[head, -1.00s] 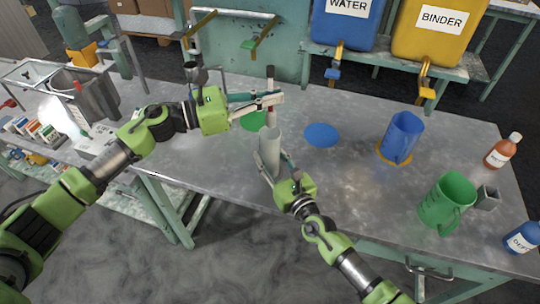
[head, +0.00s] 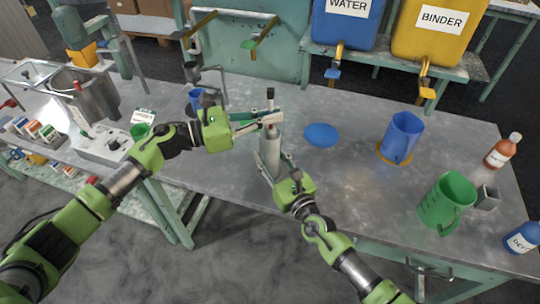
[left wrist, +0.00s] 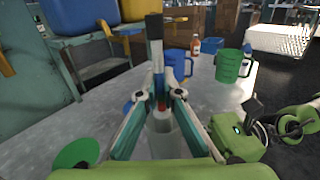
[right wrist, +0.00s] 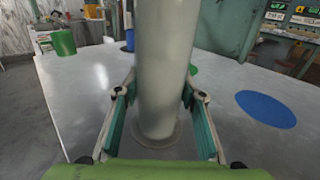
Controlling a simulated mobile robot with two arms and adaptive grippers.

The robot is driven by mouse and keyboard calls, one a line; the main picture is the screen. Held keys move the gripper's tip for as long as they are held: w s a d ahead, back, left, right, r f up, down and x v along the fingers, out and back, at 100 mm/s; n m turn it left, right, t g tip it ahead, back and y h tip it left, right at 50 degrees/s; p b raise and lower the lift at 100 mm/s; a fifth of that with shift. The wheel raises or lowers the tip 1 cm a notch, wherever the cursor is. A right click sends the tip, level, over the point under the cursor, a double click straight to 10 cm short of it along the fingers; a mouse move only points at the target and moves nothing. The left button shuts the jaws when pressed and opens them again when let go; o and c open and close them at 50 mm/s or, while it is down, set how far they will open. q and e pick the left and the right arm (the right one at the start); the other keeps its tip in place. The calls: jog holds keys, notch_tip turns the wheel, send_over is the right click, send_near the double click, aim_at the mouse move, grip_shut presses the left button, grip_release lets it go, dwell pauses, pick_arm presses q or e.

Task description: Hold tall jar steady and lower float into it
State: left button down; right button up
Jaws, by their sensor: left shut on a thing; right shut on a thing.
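The tall jar (head: 270,155) is a pale grey-green cylinder standing upright on the bench; it fills the middle of the right wrist view (right wrist: 163,70). My right gripper (head: 272,165) is shut around the jar's lower part, one finger on each side. The float (head: 270,97) has a thin stem with a dark top. My left gripper (head: 275,118) is shut on its stem, just above the jar. In the left wrist view the float's stem (left wrist: 156,60) rises between the fingers, and a red part shows at the jar's mouth (left wrist: 168,138). The float's lower end is hidden.
A blue disc (head: 321,135) lies flat right of the jar. A blue pitcher (head: 402,138), a green pitcher (head: 447,200) and bottles stand farther right. A control box with a metal vessel (head: 88,100) stands left. The bench between jar and blue pitcher is mostly clear.

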pick_arm(q)
jog(key=c, duration=2.1)
grip_release()
jog(key=shift+c, duration=0.2)
jog(key=v, duration=1.2)
jog(key=shift+s, duration=0.1)
pick_arm(e)
jog(key=o, duration=1.2)
jog(key=shift+o, duration=0.2)
